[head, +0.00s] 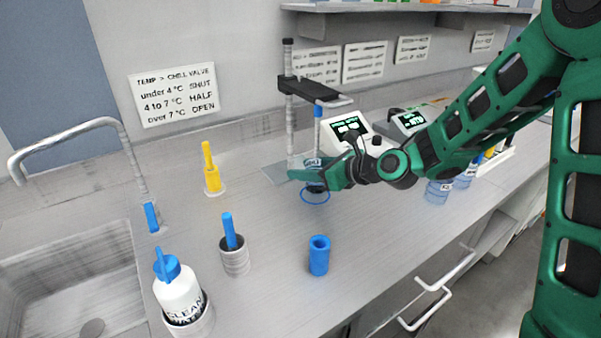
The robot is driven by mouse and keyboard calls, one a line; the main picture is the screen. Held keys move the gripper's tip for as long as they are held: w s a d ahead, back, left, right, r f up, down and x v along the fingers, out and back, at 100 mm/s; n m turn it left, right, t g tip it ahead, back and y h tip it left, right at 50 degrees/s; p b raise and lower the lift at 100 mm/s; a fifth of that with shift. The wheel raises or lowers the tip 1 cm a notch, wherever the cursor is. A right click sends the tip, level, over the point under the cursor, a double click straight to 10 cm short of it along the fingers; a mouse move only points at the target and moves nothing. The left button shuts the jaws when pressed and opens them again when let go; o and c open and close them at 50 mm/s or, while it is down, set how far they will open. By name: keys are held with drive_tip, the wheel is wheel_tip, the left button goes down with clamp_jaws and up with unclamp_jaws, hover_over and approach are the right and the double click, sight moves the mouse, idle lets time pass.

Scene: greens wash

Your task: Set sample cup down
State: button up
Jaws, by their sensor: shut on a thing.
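My gripper (313,178) is at the end of the green arm reaching in from the right. It is shut on the sample cup (312,163), a small pale cup with blue marks, mostly hidden by the fingers. A blue ring (315,198) shows just below the gripper, at counter level. I cannot tell whether the cup touches the counter or is held slightly above it.
A stand (289,110) with a dark arm and blue probe rises just behind the gripper. Meters (352,128) stand behind it. A blue cylinder (319,255), a grey holder (235,258) and a wash bottle (178,295) stand nearer. A sink (75,290) lies left.

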drive_tip(key=shift+a+f, duration=0.3)
drive_tip(key=shift+f, duration=0.45)
drive_tip(key=shift+w+d, duration=0.1)
drive_tip(key=shift+d, duration=0.1)
drive_tip(key=shift+f, duration=0.1)
drive_tip(key=o, duration=1.1)
drive_tip(key=shift+o, duration=0.2)
drive_tip(key=shift+r, duration=0.2)
drive_tip(key=v, duration=1.2)
drive_tip(key=shift+f, duration=0.1)
